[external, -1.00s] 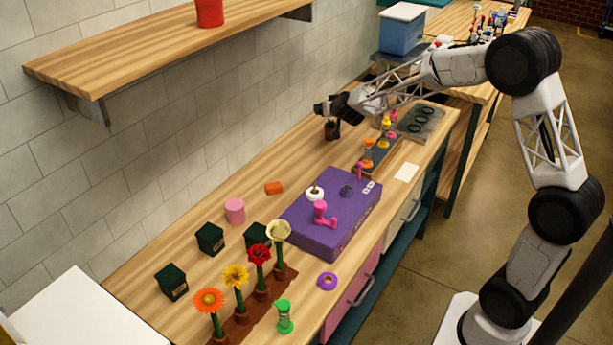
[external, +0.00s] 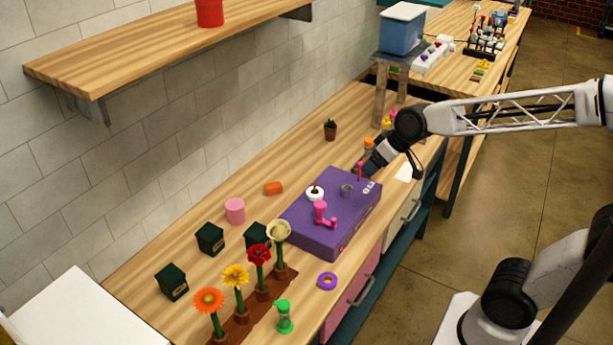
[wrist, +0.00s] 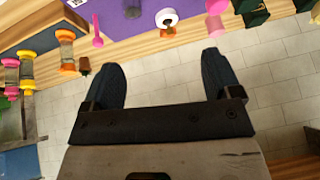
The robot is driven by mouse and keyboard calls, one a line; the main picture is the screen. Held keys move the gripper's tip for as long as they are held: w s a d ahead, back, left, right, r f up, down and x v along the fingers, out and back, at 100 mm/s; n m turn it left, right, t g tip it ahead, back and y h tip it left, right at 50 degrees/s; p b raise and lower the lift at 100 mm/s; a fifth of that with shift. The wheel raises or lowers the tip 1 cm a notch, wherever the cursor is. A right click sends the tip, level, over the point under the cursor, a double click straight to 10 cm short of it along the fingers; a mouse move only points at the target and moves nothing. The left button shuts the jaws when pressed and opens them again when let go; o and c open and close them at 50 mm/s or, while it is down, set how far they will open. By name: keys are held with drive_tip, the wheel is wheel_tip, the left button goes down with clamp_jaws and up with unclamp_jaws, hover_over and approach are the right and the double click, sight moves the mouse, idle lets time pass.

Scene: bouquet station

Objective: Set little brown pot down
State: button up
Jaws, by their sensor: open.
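The little brown pot (external: 330,131), with a dark green plant in it, stands upright on the wooden counter near the wall in the external view. In the wrist view it seems to be the small brown shape (wrist: 84,68) left of the fingers. My gripper (external: 361,168) is to the right of and nearer than the pot, over the back edge of the purple box, clear of the pot. In the wrist view my gripper (wrist: 160,65) has its two fingers spread wide with nothing between them.
The purple box (external: 315,240) bears a white ring piece and pink pieces. Orange and yellow pieces (external: 369,145) stand right of the pot, partly hidden by my arm. Flowers, dark green boxes and a pink cylinder (external: 235,210) stand at the front left. The counter around the pot is clear.

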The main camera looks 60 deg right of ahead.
drive_tip(key=s+a+f+g, duration=0.1)
drive_tip(key=s, duration=0.8)
drive_tip(key=s+a+f+g+h, duration=0.1)
drive_tip(key=s+f+g, duration=0.1)
drive_tip(key=s, duration=0.7)
drive_tip(key=shift+a+n+g, duration=0.15)
drive_tip(key=shift+n+g, duration=0.15)
drive_tip(key=shift+n, duration=0.1)
